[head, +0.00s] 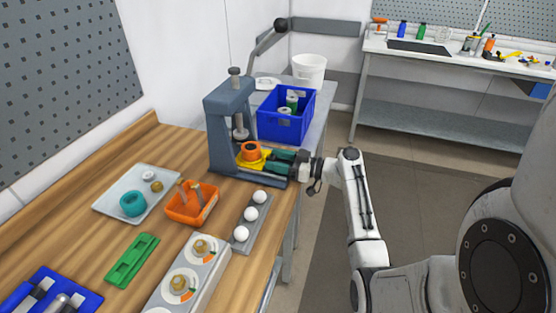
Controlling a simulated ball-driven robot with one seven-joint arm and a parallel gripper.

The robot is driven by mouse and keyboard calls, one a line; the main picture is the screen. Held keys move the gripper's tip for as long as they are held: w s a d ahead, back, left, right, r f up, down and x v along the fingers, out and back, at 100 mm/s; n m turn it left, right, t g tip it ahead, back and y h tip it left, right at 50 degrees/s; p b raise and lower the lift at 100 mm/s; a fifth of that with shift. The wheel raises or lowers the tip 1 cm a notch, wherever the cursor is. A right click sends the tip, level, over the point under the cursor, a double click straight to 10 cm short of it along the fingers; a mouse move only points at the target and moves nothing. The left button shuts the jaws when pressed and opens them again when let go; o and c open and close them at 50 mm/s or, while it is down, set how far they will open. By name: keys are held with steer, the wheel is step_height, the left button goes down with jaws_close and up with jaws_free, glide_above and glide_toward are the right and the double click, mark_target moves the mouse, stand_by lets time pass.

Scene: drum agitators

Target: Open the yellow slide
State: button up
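The yellow slide (246,163) lies low in the grey press (223,132), on its base. An orange ring-shaped part (250,151) sits on the slide, under the press's ram. My gripper (269,161) reaches in from the right at the slide's right end, low over the press base. Its two dark green fingers point left toward the slide. The view is too small to tell whether they grip the slide or only stand around its end.
A blue crate (298,104) with cans stands behind the press, and a white bucket (309,70) is farther back. An orange tray (192,204) and a grey holder with white balls (252,221) lie in front of the press.

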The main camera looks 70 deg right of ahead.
jaws_close()
stand_by(0.4)
steer(key=s+b, duration=0.1)
steer(key=s, duration=0.1)
steer(key=s+b, duration=0.1)
steer(key=s, duration=0.2)
steer(key=s+b, duration=0.1)
steer(key=s, duration=0.1)
steer(key=shift+s+d, duration=0.15)
steer(key=shift+d, duration=0.2)
steer(key=shift+s, duration=0.45)
steer(key=shift+o, duration=0.3)
jaws_free()
steer(key=shift+s, duration=0.1)
steer(key=s+b, duration=0.2)
steer(key=s, duration=0.8)
steer(key=shift+s+d, duration=0.3)
steer(key=shift+d, duration=0.1)
